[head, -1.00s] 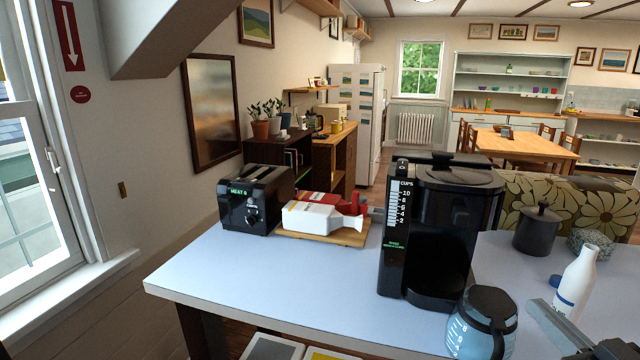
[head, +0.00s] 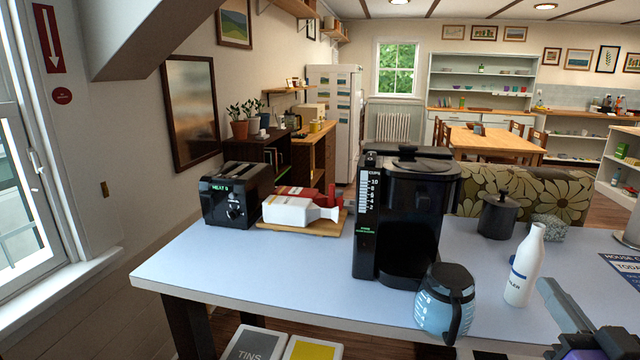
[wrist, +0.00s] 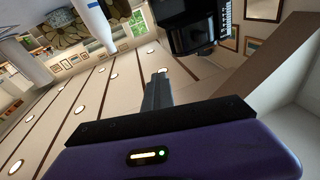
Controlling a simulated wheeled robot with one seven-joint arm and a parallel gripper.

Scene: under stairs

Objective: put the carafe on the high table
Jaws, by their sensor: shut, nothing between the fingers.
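The carafe (head: 443,303) has clear bluish glass with white marks and a black lid and handle. It stands upright at the front edge of a pale blue-topped table (head: 205,262), just in front of the black coffee maker (head: 398,220). This appears to be the high table, but I cannot be sure. My gripper (head: 547,288) is at the lower right of the head view, to the right of the carafe and apart from it. In the wrist view my gripper (wrist: 160,76) is shut and empty; the carafe is not visible there.
A white bottle (head: 524,268) stands right of the carafe, close to my gripper. A black canister (head: 497,218) is behind it. The front left tabletop is clear.

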